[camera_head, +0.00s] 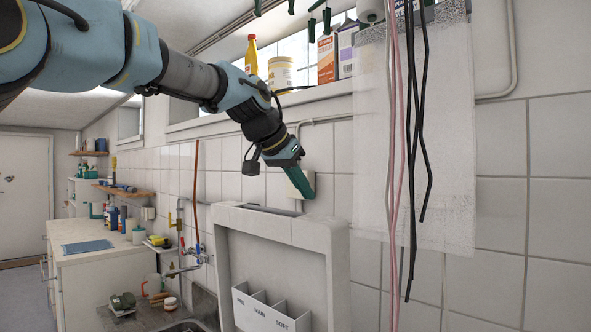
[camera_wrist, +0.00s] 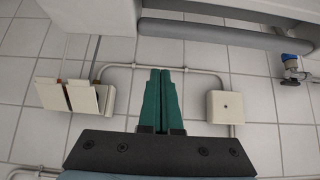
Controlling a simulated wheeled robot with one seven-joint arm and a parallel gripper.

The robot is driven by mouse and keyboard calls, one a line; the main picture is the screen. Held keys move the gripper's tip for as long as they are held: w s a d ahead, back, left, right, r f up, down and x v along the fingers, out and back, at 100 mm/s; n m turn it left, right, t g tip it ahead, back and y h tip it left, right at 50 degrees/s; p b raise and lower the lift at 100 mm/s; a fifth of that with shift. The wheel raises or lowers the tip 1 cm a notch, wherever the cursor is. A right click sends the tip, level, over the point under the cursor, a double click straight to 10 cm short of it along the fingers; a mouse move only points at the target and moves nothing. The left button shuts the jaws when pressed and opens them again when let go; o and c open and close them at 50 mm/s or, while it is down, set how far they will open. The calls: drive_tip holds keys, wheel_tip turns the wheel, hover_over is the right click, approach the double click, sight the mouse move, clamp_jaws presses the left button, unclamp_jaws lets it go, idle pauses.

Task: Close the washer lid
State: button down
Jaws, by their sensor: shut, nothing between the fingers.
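The washer lid (camera_head: 337,262) stands raised and upright in the lower middle of the head view. Its pale inner face carries a detergent tray (camera_head: 268,312) marked PRE, MAIN and SOFT. The washer's body is below the frame. My gripper (camera_head: 303,192) points down just above the lid's top edge, near the tiled wall; I cannot tell whether it touches the lid. In the wrist view, the two green fingers (camera_wrist: 160,72) are together with nothing between them. A pale edge at the top of that view may be the lid, but I cannot tell.
Pink and black cords (camera_head: 397,150) and a translucent sheet (camera_head: 440,150) hang right of my arm. A wall box (camera_wrist: 225,107) and an open-flapped socket (camera_wrist: 78,97) are close to my fingers. A sink (camera_head: 185,326) and white counter (camera_head: 95,250) stand to the left.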

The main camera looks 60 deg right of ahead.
drive_tip(key=f, duration=0.1)
drive_tip(key=a+p, duration=0.1)
drive_tip(key=f+p, duration=0.1)
drive_tip(key=shift+w+a+f, duration=0.3)
drive_tip(key=shift+f, duration=0.15)
drive_tip(key=shift+a, duration=0.1)
